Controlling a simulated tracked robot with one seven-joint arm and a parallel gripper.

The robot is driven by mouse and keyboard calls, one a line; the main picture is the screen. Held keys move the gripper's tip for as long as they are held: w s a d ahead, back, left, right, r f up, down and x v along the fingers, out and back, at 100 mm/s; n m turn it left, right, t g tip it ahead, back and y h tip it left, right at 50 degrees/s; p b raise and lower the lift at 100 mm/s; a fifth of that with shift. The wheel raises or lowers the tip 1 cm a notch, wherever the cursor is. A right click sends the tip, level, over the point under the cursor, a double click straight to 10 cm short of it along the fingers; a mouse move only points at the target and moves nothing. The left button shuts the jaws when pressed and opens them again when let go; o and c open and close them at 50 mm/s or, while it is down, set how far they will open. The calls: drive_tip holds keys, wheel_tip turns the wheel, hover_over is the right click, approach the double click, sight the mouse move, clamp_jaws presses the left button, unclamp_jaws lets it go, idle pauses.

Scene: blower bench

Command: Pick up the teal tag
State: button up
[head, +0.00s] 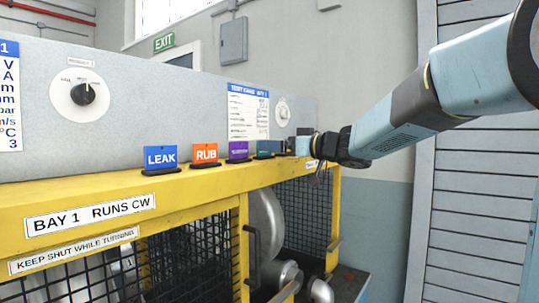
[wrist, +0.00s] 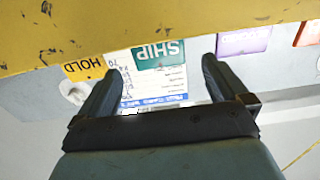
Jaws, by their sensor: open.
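The teal tag (wrist: 158,54) reads SHIP upside down in the wrist view. It shows between the two open fingers of my gripper (wrist: 160,68), with clear space at both sides and no visible contact.
A yellow HOLD tag (wrist: 86,68) is close outside one finger. A purple tag (head: 238,151), an orange RUB tag (head: 205,155) and a blue LEAK tag (head: 160,159) stand along the yellow ledge (head: 100,198). The grey panel (head: 190,95) rises behind them.

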drive_tip(key=shift+x, duration=3.55)
drive_tip(key=shift+c, duration=0.2)
drive_tip(key=c, duration=1)
drive_tip(key=shift+r, duration=0.1)
